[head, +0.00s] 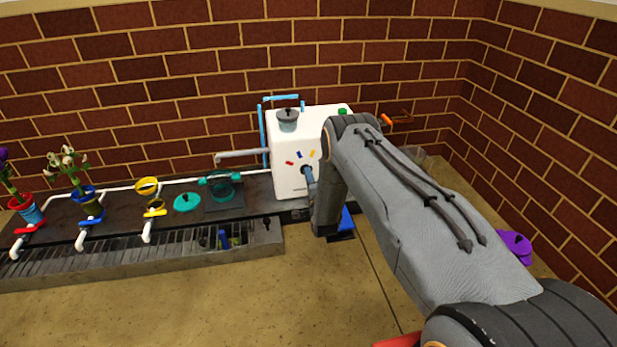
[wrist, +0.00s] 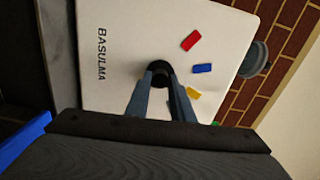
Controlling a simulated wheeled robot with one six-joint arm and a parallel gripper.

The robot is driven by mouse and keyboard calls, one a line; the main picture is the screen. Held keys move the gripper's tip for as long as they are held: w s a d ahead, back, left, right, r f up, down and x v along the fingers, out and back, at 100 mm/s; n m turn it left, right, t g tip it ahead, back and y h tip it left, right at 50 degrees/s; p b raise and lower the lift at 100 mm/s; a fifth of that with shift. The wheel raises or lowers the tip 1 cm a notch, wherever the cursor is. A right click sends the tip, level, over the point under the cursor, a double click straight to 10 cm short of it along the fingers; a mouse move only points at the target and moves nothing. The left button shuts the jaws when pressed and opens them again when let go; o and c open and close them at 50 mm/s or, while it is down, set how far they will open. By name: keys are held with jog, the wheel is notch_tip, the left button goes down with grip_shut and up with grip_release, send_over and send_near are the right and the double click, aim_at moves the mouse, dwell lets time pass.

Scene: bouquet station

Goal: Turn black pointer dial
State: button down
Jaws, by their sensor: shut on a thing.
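The black pointer dial (wrist: 160,70) is on the front face of the white machine (head: 286,172), which reads "BASULMA" in the wrist view. Red (wrist: 191,40), blue (wrist: 202,68) and yellow (wrist: 193,93) marks sit in an arc beside the dial. My gripper (wrist: 160,82) is at the dial with its two fingers on either side, shut on it. The fingers cover part of the dial, so which mark its pointer faces cannot be told. In the head view my gripper (head: 309,175) reaches the machine's front from the right, and the dial is mostly hidden.
Left of the machine is a dark counter with a drain grate (head: 190,250), a teal ring holder (head: 220,185) and a yellow funnel (head: 147,186). Potted flowers (head: 85,195) stand further left. A grey knob (head: 288,116) tops the machine. A purple object (head: 515,246) lies at the right.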

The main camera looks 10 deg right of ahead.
jog(key=m+p, duration=0.1)
jog(key=m, duration=0.5)
jog(key=shift+m, duration=0.3)
dwell(0.5)
jog(key=c, duration=1.5)
grip_release()
jog(key=shift+c, duration=0.2)
jog(key=shift+s, duration=0.1)
jog(key=s+p, duration=0.3)
jog(key=s, duration=0.4)
jog(key=shift+s, duration=0.35)
